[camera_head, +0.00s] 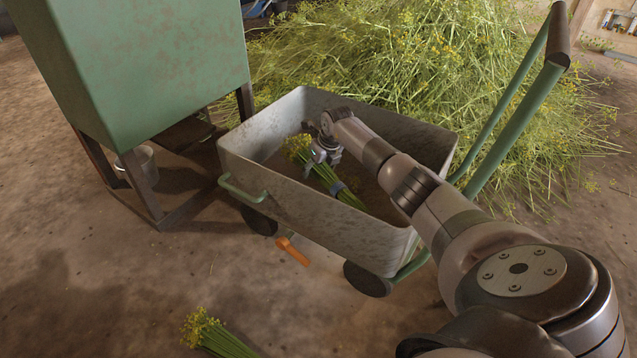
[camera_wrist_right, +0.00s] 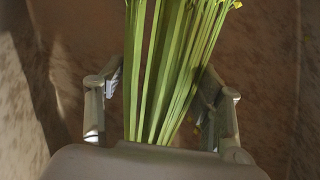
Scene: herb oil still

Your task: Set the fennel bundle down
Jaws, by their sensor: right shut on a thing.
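My right gripper (camera_head: 320,164) reaches down into the cart and is shut on the bundle near the flower end. In the right wrist view the stalks (camera_wrist_right: 165,75) run between the two fingers. The cart's floor is close behind the stalks; I cannot tell whether the bundle touches it. My left gripper is not in view.
A second fennel bundle (camera_head: 217,335) lies on the ground in front. A green box on legs (camera_head: 140,65) stands left of the cart. A large heap of cut fennel (camera_head: 400,60) is behind. The cart has a green push handle (camera_head: 512,115) at right and an orange lever (camera_head: 293,251) below.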

